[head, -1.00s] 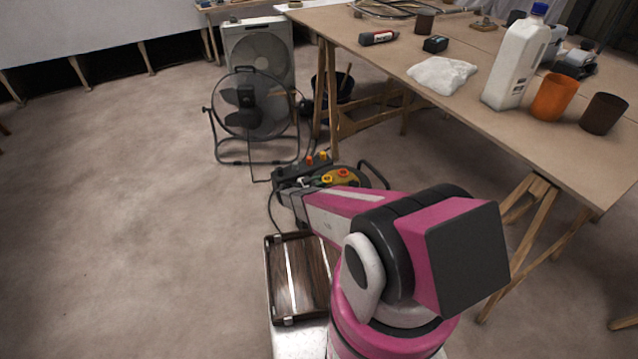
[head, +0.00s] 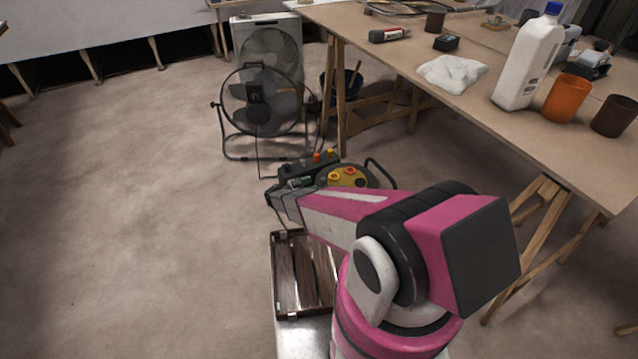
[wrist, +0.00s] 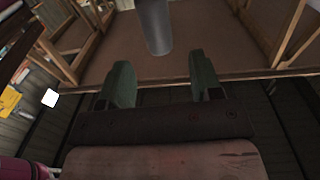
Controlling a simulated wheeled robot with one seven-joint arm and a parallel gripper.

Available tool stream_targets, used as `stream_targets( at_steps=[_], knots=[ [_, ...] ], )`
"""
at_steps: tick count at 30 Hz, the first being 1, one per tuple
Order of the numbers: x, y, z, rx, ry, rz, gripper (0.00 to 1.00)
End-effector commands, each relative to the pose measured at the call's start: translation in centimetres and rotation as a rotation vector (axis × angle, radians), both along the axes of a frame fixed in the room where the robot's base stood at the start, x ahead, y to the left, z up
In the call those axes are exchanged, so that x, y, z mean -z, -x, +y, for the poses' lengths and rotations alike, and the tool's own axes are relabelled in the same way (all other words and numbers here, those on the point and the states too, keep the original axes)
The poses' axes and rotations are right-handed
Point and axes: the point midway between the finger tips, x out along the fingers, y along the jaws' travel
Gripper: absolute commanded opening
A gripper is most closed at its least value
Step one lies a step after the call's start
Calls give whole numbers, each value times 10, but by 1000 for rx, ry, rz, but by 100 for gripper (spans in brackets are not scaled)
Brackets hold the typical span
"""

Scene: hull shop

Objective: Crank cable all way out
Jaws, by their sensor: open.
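What looks like the cable reel (head: 350,181) sits low beyond my arm in the head view, with a dark curved handle frame and a yellow face with orange-red caps. My arm hides its lower part. A thin dark cable (head: 258,160) runs on the floor between the fan and the reel area. My gripper (wrist: 161,78) is open, its two green fingers wide apart with nothing between them. A grey cylinder (wrist: 155,24), perhaps the crank handle, shows beyond the fingertips, apart from them. In the head view my gripper's end is at the reel's left side.
A black floor fan (head: 262,102) stands ahead, with a pale box unit (head: 268,50) behind it. A trestle table (head: 465,101) with a white bottle (head: 527,62) and cups fills the right. The floor at left is open.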

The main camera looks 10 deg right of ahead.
Motion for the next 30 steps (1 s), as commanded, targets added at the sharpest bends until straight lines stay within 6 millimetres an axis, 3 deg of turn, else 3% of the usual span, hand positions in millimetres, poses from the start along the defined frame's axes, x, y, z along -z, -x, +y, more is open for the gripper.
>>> stream_targets(
  at_steps=[4,11,25,30],
  knots=[
    [0,4,17,0,-1,0,59],
    [0,7,25,1,0,0,59],
    [-2,8,23,5,-3,7,59],
    [-23,18,4,61,-59,135,59]
  ],
)
